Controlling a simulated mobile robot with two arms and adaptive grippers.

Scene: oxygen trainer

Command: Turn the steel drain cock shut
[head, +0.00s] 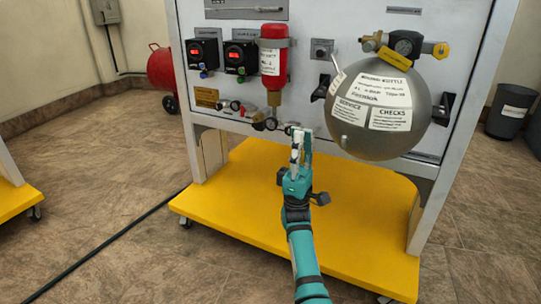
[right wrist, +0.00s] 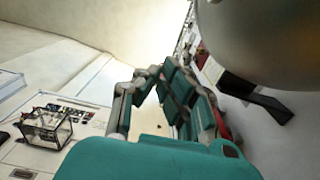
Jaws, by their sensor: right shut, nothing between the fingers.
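A row of small metal fittings (head: 252,113) runs along the lower edge of the upright panel, below a red bottle (head: 271,57). A small round dark fitting (head: 271,123) sits under the bottle's neck; I cannot tell for sure which fitting is the steel drain cock. My right gripper (head: 299,132) is shut and empty, pointing up just right of these fittings, its tips close to their right end. Whether it touches them I cannot tell. In the right wrist view its fingers (right wrist: 155,73) come together, and no cock shows between them. My left gripper is not in view.
A large grey sphere (head: 352,128) with labels bulges from the panel right of my gripper. It also fills the upper right of the right wrist view (right wrist: 265,35). A yellow base (head: 350,230) lies below. A black cable (head: 100,250) crosses the floor at left.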

